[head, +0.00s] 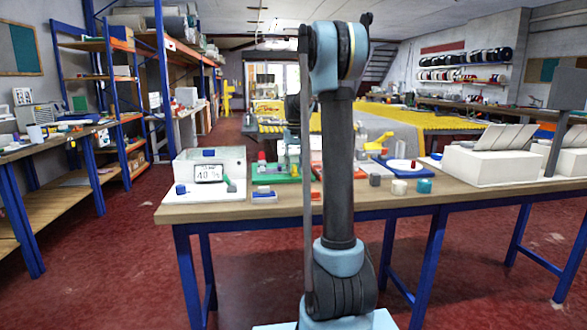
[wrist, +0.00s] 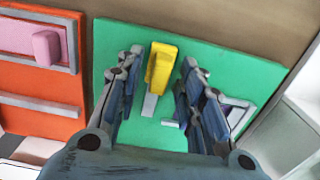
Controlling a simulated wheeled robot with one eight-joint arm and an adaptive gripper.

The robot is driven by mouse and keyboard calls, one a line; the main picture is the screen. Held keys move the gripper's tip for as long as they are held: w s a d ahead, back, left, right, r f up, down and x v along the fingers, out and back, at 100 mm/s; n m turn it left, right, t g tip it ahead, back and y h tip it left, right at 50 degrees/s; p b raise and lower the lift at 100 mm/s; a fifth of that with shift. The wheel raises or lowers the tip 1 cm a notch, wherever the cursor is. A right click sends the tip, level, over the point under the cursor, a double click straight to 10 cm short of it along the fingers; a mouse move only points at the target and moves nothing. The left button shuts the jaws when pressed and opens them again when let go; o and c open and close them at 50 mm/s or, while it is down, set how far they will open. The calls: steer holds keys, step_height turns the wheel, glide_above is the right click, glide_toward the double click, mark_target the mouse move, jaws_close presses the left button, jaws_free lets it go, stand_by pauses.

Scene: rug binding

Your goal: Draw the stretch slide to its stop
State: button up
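A pink block (wrist: 46,47) sits on a grey-edged track (wrist: 15,57) on the orange board (wrist: 45,90), left in the wrist view. A yellow upright piece (wrist: 160,65) stands on the green board (wrist: 225,60), with a pale grey strip (wrist: 149,106) at its lower end. No label shows which of these is the stretch slide. My gripper (wrist: 164,62) is open over the green board, one finger on each side of the yellow piece, with visible gaps. In the head view my arm hides part of the orange board; the green board (head: 264,179) shows left of it.
A white box with a display (head: 209,165) stands left on the wooden table (head: 190,212). A blue board (head: 385,163) and small cylinders, one cream (head: 399,187) and one teal (head: 424,186), lie right of my arm. A white slotted box (head: 482,165) stands farther right.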

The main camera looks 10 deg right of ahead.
steer(key=shift+f, duration=0.2)
jaws_close()
steer(key=shift+d, duration=3.25)
jaws_free()
steer(key=shift+d, duration=0.1)
